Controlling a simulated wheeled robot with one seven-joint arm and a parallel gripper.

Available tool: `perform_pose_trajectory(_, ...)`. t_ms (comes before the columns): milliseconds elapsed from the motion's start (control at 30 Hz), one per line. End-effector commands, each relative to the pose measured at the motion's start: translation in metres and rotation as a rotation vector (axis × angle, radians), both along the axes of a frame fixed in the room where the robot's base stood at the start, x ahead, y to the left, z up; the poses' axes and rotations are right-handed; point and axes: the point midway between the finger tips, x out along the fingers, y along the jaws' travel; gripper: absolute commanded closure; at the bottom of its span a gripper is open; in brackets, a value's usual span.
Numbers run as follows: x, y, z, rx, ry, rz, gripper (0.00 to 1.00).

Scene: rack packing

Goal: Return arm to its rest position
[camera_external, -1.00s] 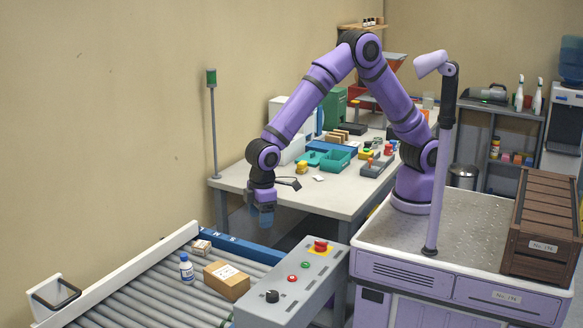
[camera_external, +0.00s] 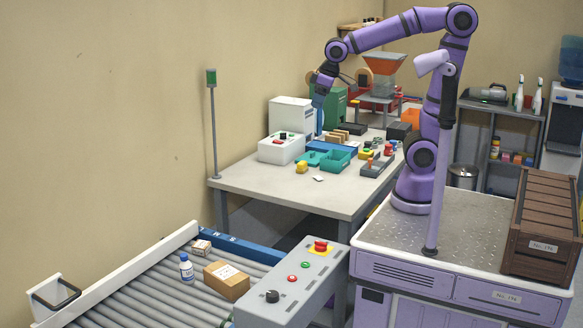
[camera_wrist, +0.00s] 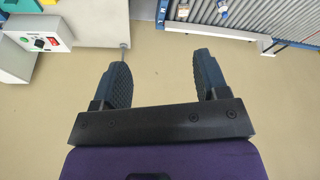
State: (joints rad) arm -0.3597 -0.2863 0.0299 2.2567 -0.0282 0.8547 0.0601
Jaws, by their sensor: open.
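My purple arm (camera_external: 407,28) is raised and bent above the work table. My gripper (camera_external: 318,100) hangs at its end, above the table's back part, in front of the white box-shaped machine. In the wrist view my gripper (camera_wrist: 165,75) shows two dark ridged fingers spread wide apart with nothing between them.
The work table (camera_external: 262,189) holds a white control box (camera_external: 281,149), teal bins (camera_external: 335,160) and small parts. A roller conveyor (camera_external: 150,290) at front left carries a cardboard box (camera_external: 226,281) and a white-blue bottle (camera_external: 186,268). A brown crate (camera_external: 541,225) stands at right.

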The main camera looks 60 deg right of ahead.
Motion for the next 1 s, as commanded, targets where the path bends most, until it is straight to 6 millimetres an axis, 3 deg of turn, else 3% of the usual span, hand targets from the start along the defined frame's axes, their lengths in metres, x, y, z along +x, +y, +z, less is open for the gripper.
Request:
perform_pose_trajectory(33, -0.011, -0.020, 0.005, 0.007, -0.016, -0.037, 0.33)
perform_pose_trajectory(200, -0.051, -0.069, 0.011, 0.024, -0.060, -0.145, 0.33)
perform_pose_trajectory(400, -0.099, -0.111, 0.007, 0.036, -0.106, -0.259, 0.33)
perform_pose_trajectory(633, -0.131, -0.131, 0.000, 0.043, -0.137, -0.332, 0.33)
perform_pose_trajectory(1000, -0.135, -0.133, -0.002, 0.043, -0.139, -0.342, 0.33)
